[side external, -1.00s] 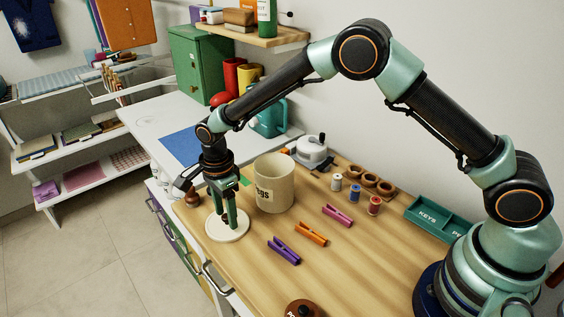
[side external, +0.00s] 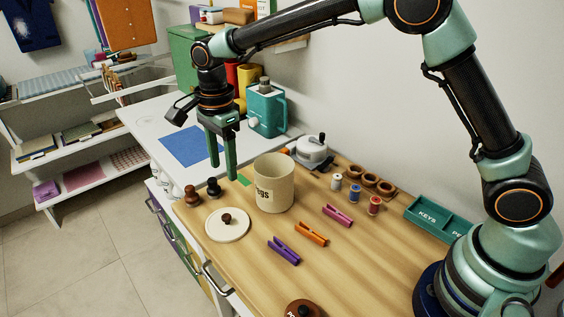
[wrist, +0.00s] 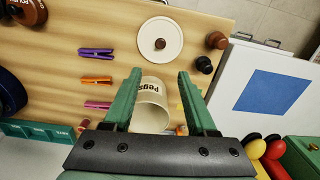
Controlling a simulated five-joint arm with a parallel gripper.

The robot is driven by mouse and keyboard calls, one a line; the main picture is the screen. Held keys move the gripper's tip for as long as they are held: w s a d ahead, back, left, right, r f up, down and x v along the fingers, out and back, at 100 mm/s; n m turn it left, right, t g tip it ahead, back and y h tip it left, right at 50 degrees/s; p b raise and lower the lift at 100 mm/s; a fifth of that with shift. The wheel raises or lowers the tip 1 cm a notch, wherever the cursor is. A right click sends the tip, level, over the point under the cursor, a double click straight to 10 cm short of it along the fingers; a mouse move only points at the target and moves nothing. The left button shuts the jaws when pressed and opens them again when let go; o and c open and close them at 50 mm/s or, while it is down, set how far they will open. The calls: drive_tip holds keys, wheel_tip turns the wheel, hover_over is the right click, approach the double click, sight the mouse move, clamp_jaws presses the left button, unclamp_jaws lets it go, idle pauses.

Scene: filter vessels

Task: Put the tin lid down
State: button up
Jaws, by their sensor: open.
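The tin lid (side external: 240,228), a cream disc with a dark brown knob, lies flat on the wooden worktop near its left edge. It also shows in the wrist view (wrist: 150,42). The cream tin (side external: 274,188), lettered "Pegs", stands upright just to the right of the lid, with its mouth uncovered. My gripper (side external: 222,160) is open and empty, raised above the worktop behind the lid and to the left of the tin. In the wrist view its two green fingers (wrist: 158,95) stand wide apart, with the tin showing between them.
Purple (side external: 284,251), orange (side external: 311,234) and pink (side external: 337,215) pegs lie right of the lid. Two dark knobbed pieces (side external: 193,196) stand behind it. Thread spools (side external: 355,193) and a teal tray (side external: 440,220) are farther right. The front middle of the worktop is mostly clear.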

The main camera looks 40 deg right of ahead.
drive_tip(key=s+d+r+n+t, duration=0.3)
drive_tip(key=s+d+r+n, duration=0.55)
drive_tip(key=d+r, duration=0.3)
drive_tip(key=s+d+f+n+t, duration=0.1)
drive_tip(key=s+d+n+t, duration=0.1)
drive_tip(key=s+d+n, duration=0.5)
drive_tip(key=s+n, duration=0.1)
drive_tip(key=s, duration=0.1)
drive_tip(key=shift+s+f+n, duration=0.35)
drive_tip(key=shift+f, duration=0.05)
drive_tip(key=shift+o, duration=0.3)
